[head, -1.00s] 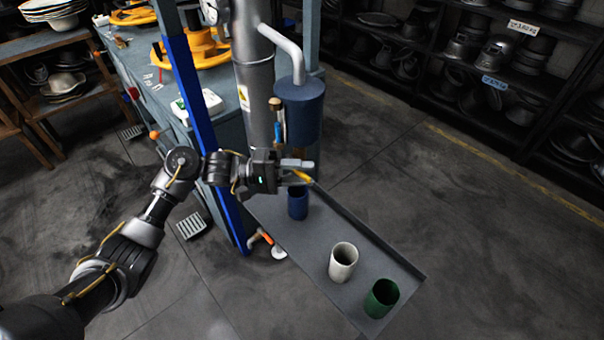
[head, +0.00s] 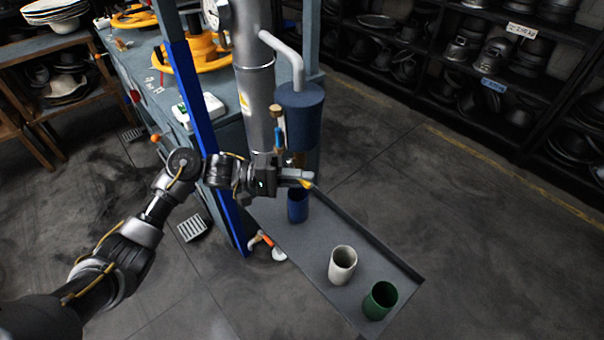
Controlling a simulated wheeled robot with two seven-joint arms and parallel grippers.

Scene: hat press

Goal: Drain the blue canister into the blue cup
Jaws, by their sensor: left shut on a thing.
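The blue canister (head: 299,112) hangs upright from a bent grey pipe beside the press column. A brownish-orange part shows just under it; I cannot tell whether this is a fitting or liquid. The blue cup (head: 297,207) stands upright on the grey tray below the canister, partly covered by my gripper. My left gripper (head: 302,177) is between canister and cup, shut on a small yellow piece (head: 306,184) that looks like a handle, mostly hidden by the fingers. The inside of the blue cup is not clearly visible. My right gripper is not in view.
A white cup (head: 342,266) and a green cup (head: 380,301) stand on the grey tray (head: 372,240) nearer to me. A blue post (head: 190,95) rises close to my left forearm. The floor right of the tray is clear.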

